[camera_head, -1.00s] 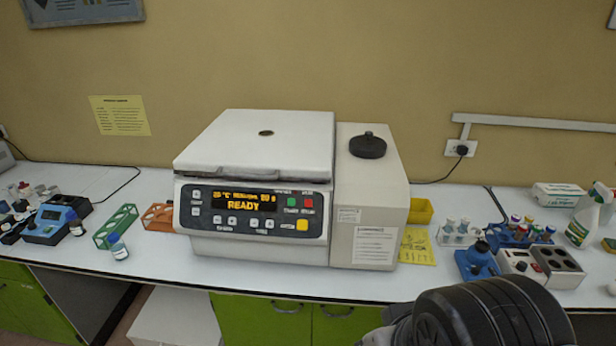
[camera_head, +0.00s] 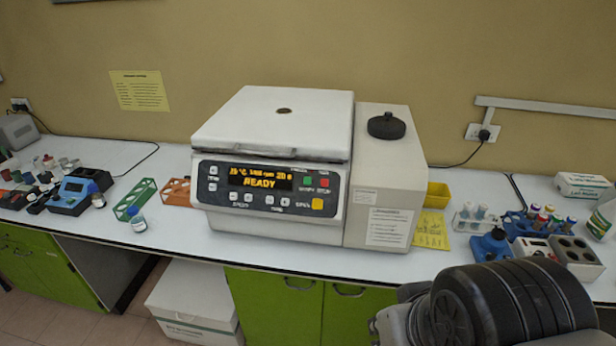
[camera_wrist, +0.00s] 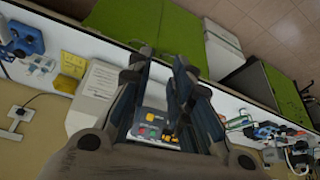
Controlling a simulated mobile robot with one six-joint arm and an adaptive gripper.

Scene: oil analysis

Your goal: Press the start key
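The white benchtop centrifuge (camera_head: 272,125) stands lid shut on the bench. Its dark front panel (camera_head: 215,198) has a lit orange display (camera_head: 259,180) reading READY. A green key (camera_head: 307,182) sits right of the display, beside a red key (camera_head: 324,182); a yellow key (camera_head: 317,204) is below. The lettering over these keys is too small to read. In the wrist view the picture is upside down, and the yellow key (camera_wrist: 152,115) and green key (camera_wrist: 153,133) show between my fingers. My gripper (camera_wrist: 163,58) is open and empty, apart from the panel.
A green rack (camera_head: 133,199) and an orange rack (camera_head: 176,192) stand left of the centrifuge. A yellow tray (camera_head: 437,195), tube racks and a blue device (camera_head: 490,245) stand to its right. The bench strip before the centrifuge is clear. My dark arm fills the lower right.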

